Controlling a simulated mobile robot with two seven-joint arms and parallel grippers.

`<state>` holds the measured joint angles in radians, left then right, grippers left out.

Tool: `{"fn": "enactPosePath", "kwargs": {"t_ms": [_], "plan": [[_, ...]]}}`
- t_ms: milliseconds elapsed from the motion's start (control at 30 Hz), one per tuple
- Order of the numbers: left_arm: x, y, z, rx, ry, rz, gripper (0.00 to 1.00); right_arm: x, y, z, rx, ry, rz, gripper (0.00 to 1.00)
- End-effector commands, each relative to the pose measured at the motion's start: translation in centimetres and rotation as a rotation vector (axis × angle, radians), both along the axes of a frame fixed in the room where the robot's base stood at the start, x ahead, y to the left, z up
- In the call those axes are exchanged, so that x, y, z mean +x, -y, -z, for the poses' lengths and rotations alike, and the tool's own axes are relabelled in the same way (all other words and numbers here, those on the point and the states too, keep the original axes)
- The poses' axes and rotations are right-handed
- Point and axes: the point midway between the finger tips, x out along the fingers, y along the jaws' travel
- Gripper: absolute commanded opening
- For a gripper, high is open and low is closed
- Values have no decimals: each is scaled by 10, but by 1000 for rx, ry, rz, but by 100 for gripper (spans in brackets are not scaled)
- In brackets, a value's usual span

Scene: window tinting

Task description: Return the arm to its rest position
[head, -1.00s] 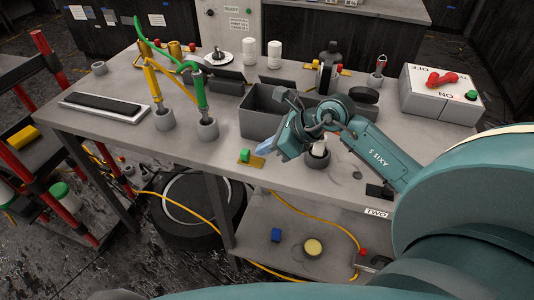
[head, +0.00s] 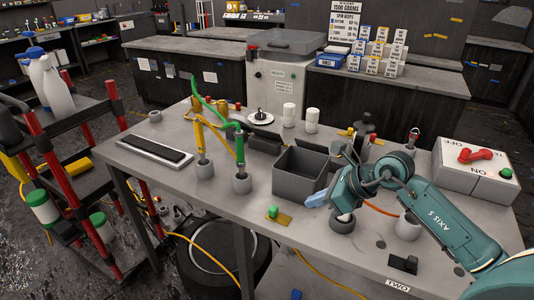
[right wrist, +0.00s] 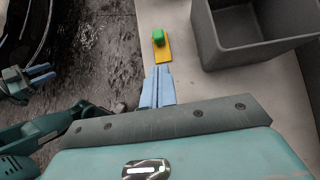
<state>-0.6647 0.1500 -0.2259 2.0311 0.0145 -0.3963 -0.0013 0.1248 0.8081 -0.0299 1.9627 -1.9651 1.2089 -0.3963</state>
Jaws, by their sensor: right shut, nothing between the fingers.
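My right arm, teal and marked AXIS 5, reaches over the front right of the table (head: 225,210) in the head view. Its gripper (head: 314,200) has light blue fingers that are shut and empty. It is just right of a green block on a yellow plate (head: 284,219) and in front of a grey open bin (head: 298,187). In the right wrist view the shut fingers (right wrist: 158,73) point toward the yellow plate (right wrist: 162,54), apart from it. My left gripper (right wrist: 40,73) shows small at the left of that view; its opening is unclear. It is outside the head view.
A white switch box (head: 474,172) is at the right end. Green and yellow tools (head: 238,148) stand left of the bin. A red-framed cart (head: 52,130) is at the left.

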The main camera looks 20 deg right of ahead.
Motion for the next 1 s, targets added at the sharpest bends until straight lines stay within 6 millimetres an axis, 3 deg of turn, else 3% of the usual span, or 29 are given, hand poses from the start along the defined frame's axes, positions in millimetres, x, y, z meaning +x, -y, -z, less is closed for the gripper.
{"fn": "enactPosePath", "kwargs": {"t_ms": [167,267,400,500,567,667,767,933,967,1000], "plan": [[0,1,0,-2,2,2,35,-3,-12,4,61,-7,-6,0],[0,2,-1,-3,1,3,35,-14,-48,9,266,-36,-5,0],[0,3,-1,-4,2,6,35,-36,-109,2,789,-139,90,0],[0,3,-1,-3,3,7,35,-44,-128,-6,1202,-260,262,0],[0,3,-1,-2,2,7,35,-46,-129,-4,1434,-349,404,0],[0,2,-1,0,2,9,35,-51,-119,17,1788,-519,704,0],[0,2,-1,3,3,11,35,-65,-108,63,2073,-717,1077,0],[0,1,-1,3,3,11,35,-118,-117,149,2322,-1056,1727,0],[0,1,-1,3,3,11,35,-128,-121,160,-2311,1093,-1799,0],[0,1,-1,3,3,11,35,-139,-126,171,-2195,1086,-1798,0]]}}
